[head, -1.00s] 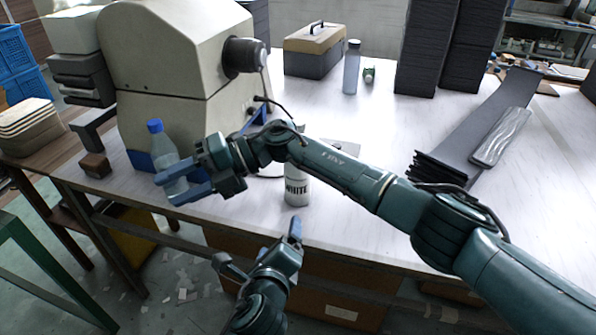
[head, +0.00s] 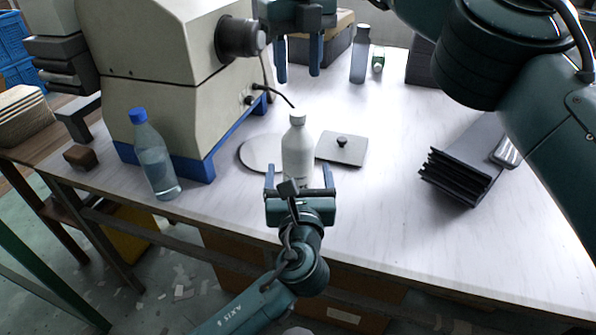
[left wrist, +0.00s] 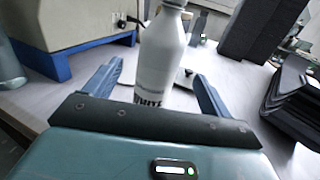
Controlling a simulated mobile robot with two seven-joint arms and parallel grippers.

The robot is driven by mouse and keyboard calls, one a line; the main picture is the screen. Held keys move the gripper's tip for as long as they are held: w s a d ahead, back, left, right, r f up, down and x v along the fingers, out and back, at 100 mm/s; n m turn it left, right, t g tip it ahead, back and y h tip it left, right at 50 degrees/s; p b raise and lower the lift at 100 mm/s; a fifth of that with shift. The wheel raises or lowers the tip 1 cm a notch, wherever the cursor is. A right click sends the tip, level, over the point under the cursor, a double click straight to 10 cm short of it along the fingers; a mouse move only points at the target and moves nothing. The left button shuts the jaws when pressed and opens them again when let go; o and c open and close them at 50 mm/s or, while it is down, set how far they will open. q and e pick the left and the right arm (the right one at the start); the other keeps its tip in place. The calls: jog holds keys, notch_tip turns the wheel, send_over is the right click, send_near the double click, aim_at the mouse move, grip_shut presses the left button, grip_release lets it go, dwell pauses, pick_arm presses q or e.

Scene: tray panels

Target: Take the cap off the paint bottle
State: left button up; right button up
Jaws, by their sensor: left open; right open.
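The white paint bottle (head: 297,152) stands upright near the front of the table, with its white cap (head: 297,117) on top. My left gripper (head: 299,176) is open at the bottle's near side, one finger to each side of its lower body. In the left wrist view the bottle (left wrist: 160,55) stands between the two open fingers (left wrist: 158,82), and its printed word is partly hidden by the gripper's palm. My right gripper (head: 299,74) is open and empty, fingers pointing down, above and behind the bottle.
A clear bottle with a blue cap (head: 155,160) stands at left, beside a large beige machine (head: 150,60). A round grey disc (head: 258,153) and a square plate with a knob (head: 342,149) lie near the paint bottle. Black folded panels (head: 455,178) lie at right.

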pick_arm(q)
jog(key=w, duration=0.8)
jog(key=shift+w+a, duration=0.1)
jog(key=shift+w, duration=0.1)
jog(key=shift+c, duration=0.3)
